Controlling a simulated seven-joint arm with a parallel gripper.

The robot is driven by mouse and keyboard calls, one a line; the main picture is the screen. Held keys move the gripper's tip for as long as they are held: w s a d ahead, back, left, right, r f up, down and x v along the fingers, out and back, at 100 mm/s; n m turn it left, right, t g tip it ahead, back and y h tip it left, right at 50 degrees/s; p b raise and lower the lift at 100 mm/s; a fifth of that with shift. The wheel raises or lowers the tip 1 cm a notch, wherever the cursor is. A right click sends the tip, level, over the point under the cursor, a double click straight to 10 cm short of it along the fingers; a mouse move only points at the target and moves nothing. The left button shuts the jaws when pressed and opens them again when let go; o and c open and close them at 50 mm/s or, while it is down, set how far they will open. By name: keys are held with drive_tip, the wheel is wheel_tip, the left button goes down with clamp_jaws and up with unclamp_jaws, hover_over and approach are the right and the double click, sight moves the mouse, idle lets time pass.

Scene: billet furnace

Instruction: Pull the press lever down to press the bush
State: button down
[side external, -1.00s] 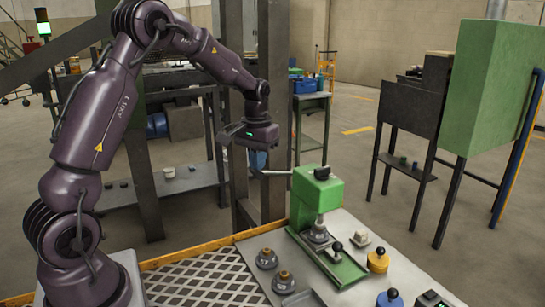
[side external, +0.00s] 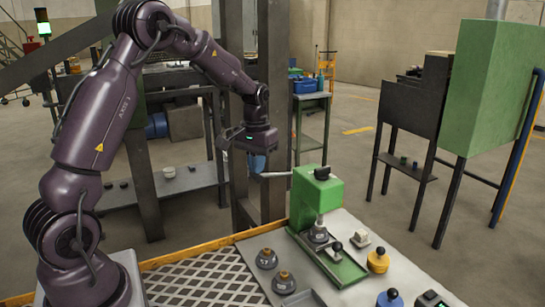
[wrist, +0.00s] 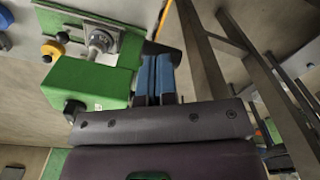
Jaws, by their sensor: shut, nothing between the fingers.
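The green press (side external: 318,198) stands on the bench, and its green body also shows in the wrist view (wrist: 88,82). Its lever (side external: 276,174) sticks out to the left, roughly level, from a black hub (side external: 321,173) at the top. A grey round part (side external: 318,235) sits under the press ram; I cannot clearly make out the bush there. My gripper (side external: 256,166) is shut and empty, pointing down just above the lever's outer end; contact cannot be told. Its blue fingers lie together in the wrist view (wrist: 155,78), where the lever is not clearly visible.
A dark steel post (side external: 272,110) rises behind my gripper. A mesh panel (side external: 200,280) covers the bench's left side.

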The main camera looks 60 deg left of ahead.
drive_tip(key=shift+d+f, duration=0.1)
drive_tip(key=shift+f, duration=0.2)
drive_tip(key=shift+r, duration=3.35)
drive_tip(key=shift+r, duration=2.5)
drive_tip(key=s+d+r+m+t, duration=0.2)
drive_tip(key=s+d+m+t, duration=0.3)
drive_tip(key=s+d, duration=1.3)
drive_tip(key=shift+s+d+r+m+t, duration=0.3)
drive_tip(key=shift+s+d+m, duration=0.15)
drive_tip(key=shift+d, duration=0.7)
